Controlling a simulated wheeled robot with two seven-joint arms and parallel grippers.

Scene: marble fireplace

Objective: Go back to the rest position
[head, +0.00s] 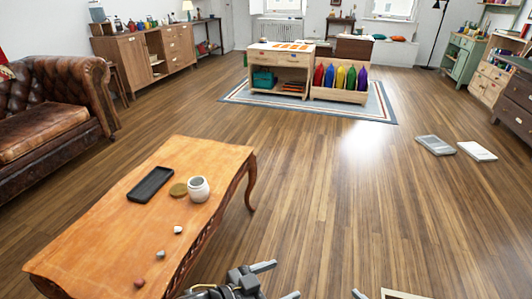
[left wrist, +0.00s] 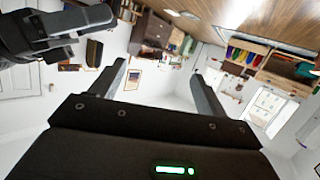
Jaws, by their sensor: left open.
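My left gripper (head: 284,279) is at the bottom edge of the head view, to the right of the wooden coffee table (head: 110,221) and over the floor. Its two grey fingers are spread apart with nothing between them. In the left wrist view the open fingers (left wrist: 160,88) are also empty, with the room seen upside down behind them. A small grey tip (head: 358,294) at the bottom edge of the head view may be part of my right gripper; its jaws cannot be made out.
The table bears a black tray (head: 150,184), a brass disc (head: 179,190), a white jar (head: 198,189) and small stones. A leather sofa (head: 55,110) stands left. Two flat boxes (head: 435,145) (head: 477,151) lie on the floor at right. The middle floor is clear.

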